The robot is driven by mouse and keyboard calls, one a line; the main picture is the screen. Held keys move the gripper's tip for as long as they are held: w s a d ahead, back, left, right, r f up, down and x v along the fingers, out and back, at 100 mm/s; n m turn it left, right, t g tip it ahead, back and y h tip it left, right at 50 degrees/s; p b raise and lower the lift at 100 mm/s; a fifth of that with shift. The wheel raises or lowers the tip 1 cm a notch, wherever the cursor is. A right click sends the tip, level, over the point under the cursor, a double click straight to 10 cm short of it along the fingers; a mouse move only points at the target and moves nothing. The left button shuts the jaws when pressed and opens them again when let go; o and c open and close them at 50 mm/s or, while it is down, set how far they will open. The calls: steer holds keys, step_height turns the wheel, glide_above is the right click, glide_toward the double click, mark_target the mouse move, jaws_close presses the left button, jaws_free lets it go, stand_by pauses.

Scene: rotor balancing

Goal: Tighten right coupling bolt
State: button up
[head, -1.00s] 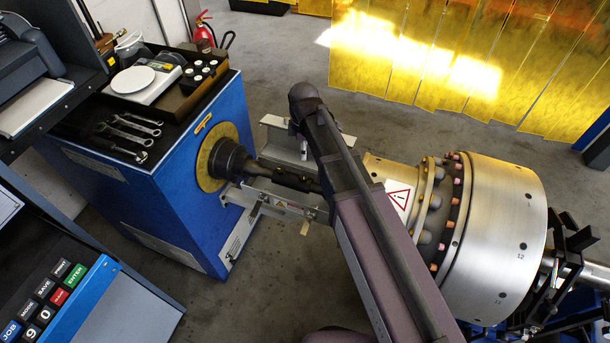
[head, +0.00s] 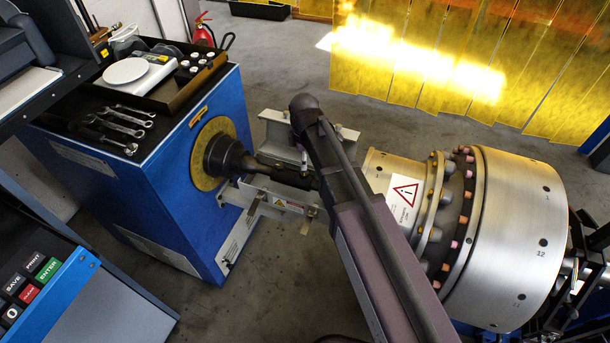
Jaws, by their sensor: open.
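The dark coupling (head: 222,157) sits on the yellow-rimmed round face of the blue drive cabinet. A dark drive shaft (head: 285,174) runs from it toward the steel rotor (head: 515,235). The right coupling bolt cannot be made out at this size. My arm crosses the middle of the head view in front of the shaft's right end and part of the rotor. My gripper is not visible; the arm hides the area beyond its elbow.
The blue cabinet (head: 185,225) carries wrenches (head: 125,122), a white scale (head: 128,72) and a tray of small weights (head: 200,60). A keypad console (head: 30,285) stands at lower left. Yellow curtains (head: 440,60) hang behind. Grey floor is open between cabinet and curtains.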

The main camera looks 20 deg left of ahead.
mark_target(304, 173)
steer(key=shift+f+b, duration=2.7)
steer(key=shift+f, duration=0.3)
jaws_close()
